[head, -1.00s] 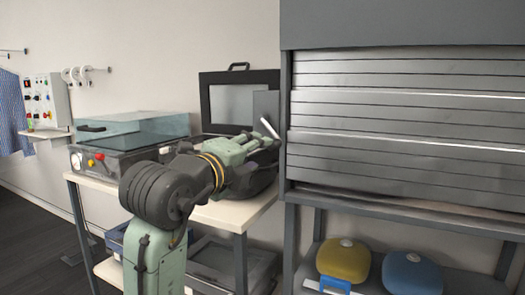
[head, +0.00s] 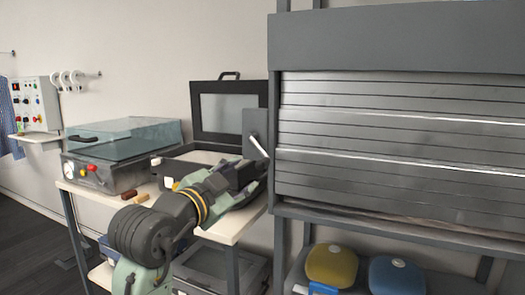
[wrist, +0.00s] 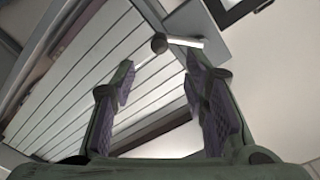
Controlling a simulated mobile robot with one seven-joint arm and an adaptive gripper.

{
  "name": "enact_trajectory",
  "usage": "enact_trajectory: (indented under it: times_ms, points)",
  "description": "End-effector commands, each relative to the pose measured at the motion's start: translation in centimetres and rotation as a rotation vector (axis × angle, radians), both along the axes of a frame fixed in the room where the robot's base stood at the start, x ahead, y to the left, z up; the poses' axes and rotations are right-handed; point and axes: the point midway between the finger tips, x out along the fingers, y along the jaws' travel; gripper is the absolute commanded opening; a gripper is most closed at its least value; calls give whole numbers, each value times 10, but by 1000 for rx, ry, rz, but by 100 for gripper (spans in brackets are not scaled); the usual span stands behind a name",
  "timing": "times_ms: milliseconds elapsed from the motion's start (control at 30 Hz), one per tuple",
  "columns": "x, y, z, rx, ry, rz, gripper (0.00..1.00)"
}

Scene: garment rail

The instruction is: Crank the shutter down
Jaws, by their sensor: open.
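The grey slatted shutter (head: 400,150) hangs in its frame at the right of the head view, and its slats (wrist: 75,85) fill the left of the wrist view. The crank (head: 259,146) is a pale handle on a grey plate at the shutter frame's left side. In the wrist view the crank (wrist: 186,41) shows beyond the fingertips, with a dark round knob at its left end. My gripper (wrist: 160,85) is open and empty, apart from the crank. In the head view my gripper (head: 238,180) is below and left of the crank, its fingertips hard to make out.
A table with a clear-lidded machine (head: 120,150) and an open black case (head: 228,110) stands left of the shutter. A yellow case (head: 330,265) and a blue case (head: 398,275) sit on the shelf below it. A control panel (head: 36,103) hangs at far left.

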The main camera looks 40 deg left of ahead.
Motion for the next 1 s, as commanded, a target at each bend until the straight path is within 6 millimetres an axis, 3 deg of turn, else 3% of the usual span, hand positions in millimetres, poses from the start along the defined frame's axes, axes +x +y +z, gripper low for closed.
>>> enact_trajectory:
  times_ms: [133, 367, 800, 1000]
  points:
    - [0, 2, 2, -234, -57, -4, 41]
    - [12, 4, 1, -322, -77, -8, 41]
    - [88, 20, 2, -318, -76, -8, 41]
    - [104, 24, 1, -317, -76, -7, 41]
